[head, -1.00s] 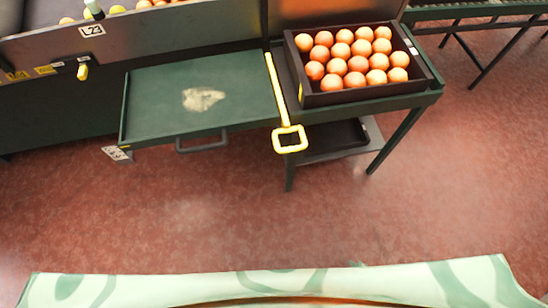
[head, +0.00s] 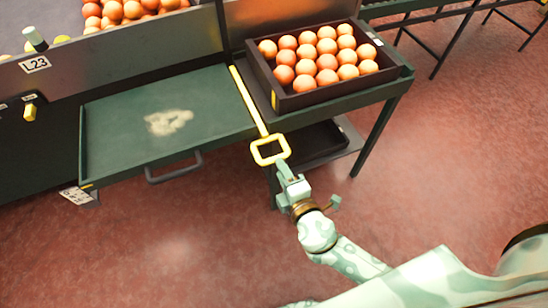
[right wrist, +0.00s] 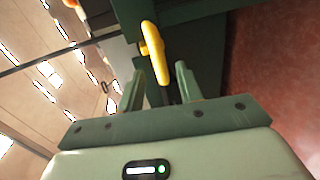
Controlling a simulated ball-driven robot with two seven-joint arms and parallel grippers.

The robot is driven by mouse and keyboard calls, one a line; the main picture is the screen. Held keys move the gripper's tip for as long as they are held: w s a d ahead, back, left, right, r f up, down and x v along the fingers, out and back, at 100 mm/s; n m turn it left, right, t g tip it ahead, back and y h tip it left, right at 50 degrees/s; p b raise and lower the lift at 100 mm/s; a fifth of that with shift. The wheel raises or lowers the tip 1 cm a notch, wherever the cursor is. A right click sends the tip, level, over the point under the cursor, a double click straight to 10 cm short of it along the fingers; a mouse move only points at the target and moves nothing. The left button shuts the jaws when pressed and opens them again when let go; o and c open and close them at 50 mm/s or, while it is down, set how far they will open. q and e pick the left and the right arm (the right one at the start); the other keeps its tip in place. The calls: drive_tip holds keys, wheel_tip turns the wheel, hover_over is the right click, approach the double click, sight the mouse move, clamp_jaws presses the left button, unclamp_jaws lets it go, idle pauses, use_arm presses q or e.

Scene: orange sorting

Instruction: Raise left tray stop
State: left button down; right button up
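The tray stop is a long yellow bar (head: 246,97) with a square loop handle (head: 257,159). It lies along the right edge of the empty green tray (head: 110,128), with the loop past the front edge. My right gripper (head: 285,172) is just below and right of the loop, pointing at it. In the right wrist view the two fingers (right wrist: 158,78) are apart with an empty gap. The yellow handle (right wrist: 153,45) shows just beyond the fingertips, and I see no contact. My left gripper is not in view.
A dark crate of oranges (head: 287,103) stands on the green stand right of the bar. A dark handle (head: 174,168) hangs from the tray's front. A yellow knob (head: 29,112) is at far left. The red floor in front is clear.

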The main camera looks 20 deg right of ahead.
sight(275, 157)
drive_tip(key=x, duration=0.4)
drive_tip(key=shift+w+f, duration=0.15)
drive_tip(key=shift+w, duration=0.15)
drive_tip(key=shift+w+b, duration=0.3)
drive_tip(key=shift+w, duration=0.15)
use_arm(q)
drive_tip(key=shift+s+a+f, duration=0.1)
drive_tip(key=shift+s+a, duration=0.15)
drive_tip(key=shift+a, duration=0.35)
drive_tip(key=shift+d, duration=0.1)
